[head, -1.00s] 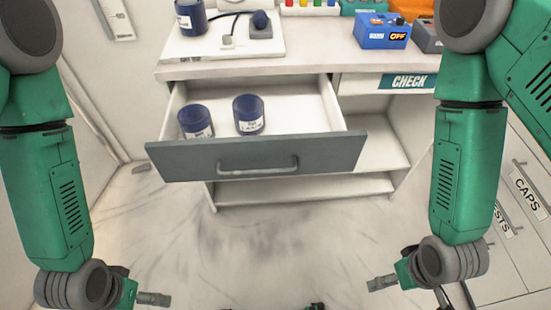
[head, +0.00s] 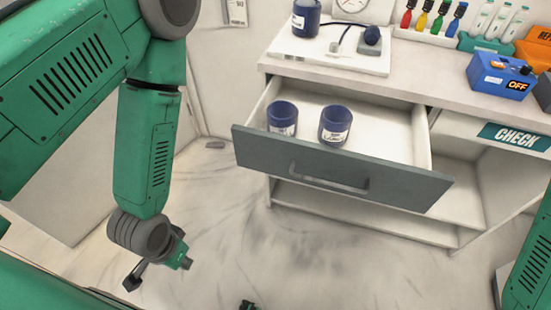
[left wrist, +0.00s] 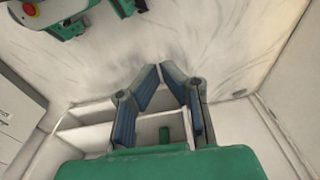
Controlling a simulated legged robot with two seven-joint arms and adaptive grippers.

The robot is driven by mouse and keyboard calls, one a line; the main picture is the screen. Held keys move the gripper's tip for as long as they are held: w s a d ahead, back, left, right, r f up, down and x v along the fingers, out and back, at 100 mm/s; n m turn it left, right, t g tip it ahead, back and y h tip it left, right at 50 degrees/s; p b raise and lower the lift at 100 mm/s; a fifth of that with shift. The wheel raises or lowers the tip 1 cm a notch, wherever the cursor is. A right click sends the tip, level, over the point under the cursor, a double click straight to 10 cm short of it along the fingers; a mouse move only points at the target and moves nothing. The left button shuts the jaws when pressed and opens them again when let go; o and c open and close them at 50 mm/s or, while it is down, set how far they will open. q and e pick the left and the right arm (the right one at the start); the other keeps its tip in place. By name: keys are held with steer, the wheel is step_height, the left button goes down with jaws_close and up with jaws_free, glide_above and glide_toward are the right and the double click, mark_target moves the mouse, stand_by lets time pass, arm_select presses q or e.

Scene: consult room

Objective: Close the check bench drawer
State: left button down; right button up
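The check bench drawer (head: 342,178) is pulled out of the white bench (head: 421,91) in the head view. It has a grey front with a bar handle (head: 327,185). Two dark blue labelled jars, one on the left (head: 282,119) and one on the right (head: 335,126), stand upright inside it. My left gripper (head: 155,273) is low at the left of the drawer front, apart from it.
On the bench top are a white board (head: 331,50) with a jar and a cuff-like device, a rack of coloured tools (head: 430,23), and a blue box marked OFF (head: 500,77). A CHECK sign (head: 515,137) is on the bench front. The floor before the drawer is clear.

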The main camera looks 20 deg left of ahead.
mark_target(251, 153)
arm_select(q)
steer(key=w+m+t+h+b, duration=0.5)
steer(key=w+m+t+b, duration=0.2)
steer(key=w+m, duration=0.65)
step_height(251, 153, up, 8)
steer(key=w+a+m+t+h+b, duration=0.2)
steer(key=m+t+h+b, duration=0.5)
steer(key=m, duration=0.6)
steer(key=w+d, duration=0.2)
steer(key=w, duration=0.1)
steer(key=w+d+g, duration=0.1)
steer(key=w+d, duration=0.1)
steer(key=w, duration=0.1)
steer(key=w+d+g+b, duration=0.1)
steer(key=w+d, duration=0.1)
steer(key=w, duration=0.2)
steer(key=shift+d+r+h, duration=0.1)
steer(key=shift+d+h, duration=0.3)
steer(key=shift+w, duration=0.35)
